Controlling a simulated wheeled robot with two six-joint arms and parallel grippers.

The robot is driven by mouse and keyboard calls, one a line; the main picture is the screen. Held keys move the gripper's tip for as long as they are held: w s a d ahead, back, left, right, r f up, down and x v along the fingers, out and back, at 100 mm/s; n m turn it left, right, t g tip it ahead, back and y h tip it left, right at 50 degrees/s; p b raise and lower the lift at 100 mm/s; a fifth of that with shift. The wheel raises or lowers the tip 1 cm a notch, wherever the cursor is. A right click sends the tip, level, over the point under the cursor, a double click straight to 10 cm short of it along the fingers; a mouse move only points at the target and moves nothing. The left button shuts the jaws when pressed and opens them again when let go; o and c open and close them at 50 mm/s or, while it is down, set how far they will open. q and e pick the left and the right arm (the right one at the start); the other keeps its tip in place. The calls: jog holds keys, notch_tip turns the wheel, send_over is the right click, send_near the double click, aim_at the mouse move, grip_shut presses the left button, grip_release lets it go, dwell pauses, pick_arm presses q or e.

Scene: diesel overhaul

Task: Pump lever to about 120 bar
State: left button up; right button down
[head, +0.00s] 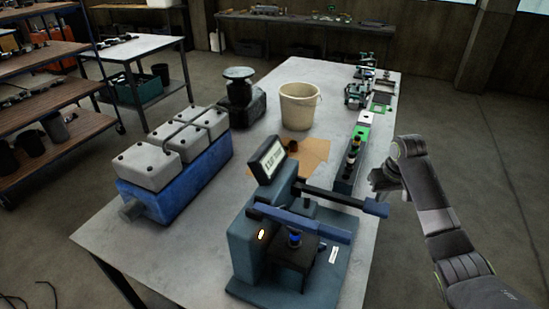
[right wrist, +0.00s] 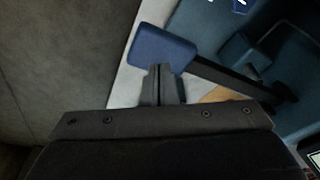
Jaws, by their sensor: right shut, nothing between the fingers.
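The blue-grey pump stand (head: 245,255) is at the front of the table, with a tilted display (head: 268,160) whose reading I cannot make out. A dark lever (head: 325,195) runs out to the right and ends in a blue grip (head: 375,208). My right gripper (head: 376,184) is beside and a little behind this grip in the head view. In the right wrist view its shut, empty fingers (right wrist: 163,84) are close to the blue grip (right wrist: 163,48); I cannot tell whether they touch it. My left gripper is out of view.
A blue clamp-like bar (head: 305,222) crosses the stand above a small injector part (head: 295,239). A blue engine block with grey covers (head: 165,180) stands left. A cream bucket (head: 298,106) and a rack of parts (head: 350,160) are behind. The floor right of the table is clear.

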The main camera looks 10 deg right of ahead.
jog(key=shift+a+f+b, duration=0.1)
jog(key=shift+f+b, duration=0.2)
jog(key=shift+f, duration=0.75)
jog(key=shift+s+d+r+p, duration=0.1)
jog(key=shift+d+r+p, duration=0.1)
jog(key=shift+r+p, duration=0.25)
jog(key=shift+s+d+r+p, duration=0.15)
jog(key=shift+r+p, duration=0.1)
jog(key=shift+r, duration=0.35)
jog(key=shift+r, duration=2)
jog(key=shift+w, duration=0.1)
